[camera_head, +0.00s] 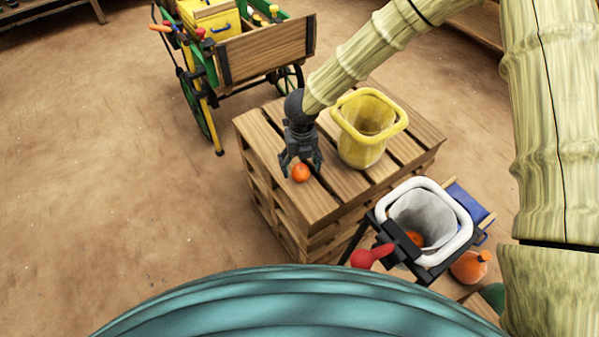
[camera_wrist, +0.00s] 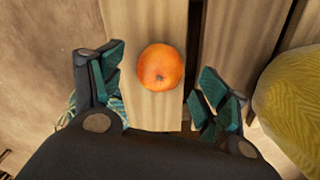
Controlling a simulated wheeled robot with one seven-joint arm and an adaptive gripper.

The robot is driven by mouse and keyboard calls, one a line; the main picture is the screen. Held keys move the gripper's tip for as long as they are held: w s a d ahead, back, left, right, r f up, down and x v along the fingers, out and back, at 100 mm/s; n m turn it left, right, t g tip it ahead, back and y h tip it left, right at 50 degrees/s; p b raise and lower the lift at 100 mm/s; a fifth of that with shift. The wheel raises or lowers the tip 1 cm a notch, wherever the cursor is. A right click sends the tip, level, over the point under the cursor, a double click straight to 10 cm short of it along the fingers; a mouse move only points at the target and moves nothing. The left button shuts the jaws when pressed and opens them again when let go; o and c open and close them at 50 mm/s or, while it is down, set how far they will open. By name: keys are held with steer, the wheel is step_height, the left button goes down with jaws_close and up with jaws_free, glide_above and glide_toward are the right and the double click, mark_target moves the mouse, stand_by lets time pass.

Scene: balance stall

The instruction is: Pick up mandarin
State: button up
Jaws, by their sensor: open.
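An orange mandarin (camera_head: 300,173) sits on the top of a wooden pallet stack (camera_head: 345,185), near its front left edge. My gripper (camera_head: 301,162) points down just above and behind it. In the wrist view the mandarin (camera_wrist: 161,67) lies on a pale plank, a little beyond the line between the open fingertips of my gripper (camera_wrist: 158,88). The fingers stand apart on either side, with nothing held between them. Another orange fruit (camera_head: 414,239) lies inside a grey bucket with a white rim (camera_head: 463,212) at the lower right.
A yellow bucket (camera_head: 361,148) stands on the pallets right of my gripper and shows at the wrist view's right edge (camera_wrist: 296,100). A wooden cart (camera_head: 265,48) stands behind. An orange jug-like object (camera_head: 469,266) and a red knob (camera_head: 362,258) are near the grey bucket.

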mark_target(300, 167)
steer(key=shift+f, duration=1.5)
steer(key=c, duration=1.1)
steer(key=shift+r, duration=0.1)
steer(key=shift+c, duration=0.2)
